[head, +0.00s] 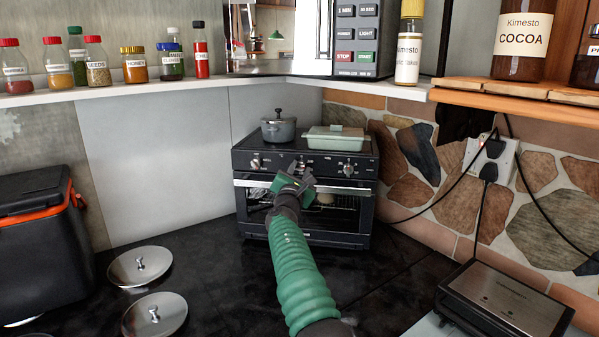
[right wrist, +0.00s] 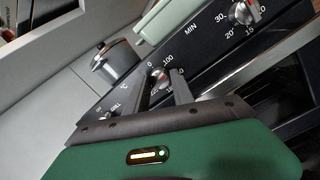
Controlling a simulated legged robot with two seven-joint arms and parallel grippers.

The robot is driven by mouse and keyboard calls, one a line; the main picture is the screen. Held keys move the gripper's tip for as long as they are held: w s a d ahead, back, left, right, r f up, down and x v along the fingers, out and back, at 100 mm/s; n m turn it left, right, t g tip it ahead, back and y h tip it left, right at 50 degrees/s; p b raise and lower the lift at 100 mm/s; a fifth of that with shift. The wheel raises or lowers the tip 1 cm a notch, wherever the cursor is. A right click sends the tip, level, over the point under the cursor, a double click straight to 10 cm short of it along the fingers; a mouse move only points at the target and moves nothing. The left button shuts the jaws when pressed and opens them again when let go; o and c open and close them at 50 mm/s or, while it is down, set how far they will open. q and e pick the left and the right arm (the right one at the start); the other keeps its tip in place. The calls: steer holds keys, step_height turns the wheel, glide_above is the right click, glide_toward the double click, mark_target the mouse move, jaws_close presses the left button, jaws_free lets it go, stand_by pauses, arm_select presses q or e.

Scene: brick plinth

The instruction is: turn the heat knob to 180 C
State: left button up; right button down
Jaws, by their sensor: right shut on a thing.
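The black toaster oven (head: 340,233) stands in the corner, with a row of knobs on its upper front. The heat knob (right wrist: 160,76) is the middle one. In the right wrist view it has a °C mark, and the figures 0, 100 and 220 show around it. My right gripper (head: 300,171) is at the oven front, its fingers (right wrist: 168,82) on either side of the heat knob and shut on it. The fingers cover much of the knob, so its exact setting cannot be read. My left gripper is not in view.
A timer knob (right wrist: 245,12) marked MIN sits to the right, another knob (head: 256,164) to the left. A grey pot (head: 279,130) and a pale green dish (head: 335,139) stand on the oven. Two lids (head: 118,271) (head: 172,315) and a black cooler (head: 40,250) are at left.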

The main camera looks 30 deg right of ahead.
steer(key=c, duration=1.4)
jaws_free()
steer(key=o, duration=0.3)
steer(key=shift+w+f, duration=0.15)
steer(key=shift+w, duration=0.1)
steer(key=shift+s, duration=0.1)
steer(key=b+v, duration=0.9)
steer(key=v, duration=0.7)
steer(key=shift+s+a, duration=0.15)
steer(key=shift+s, duration=0.15)
steer(key=shift+f, duration=0.1)
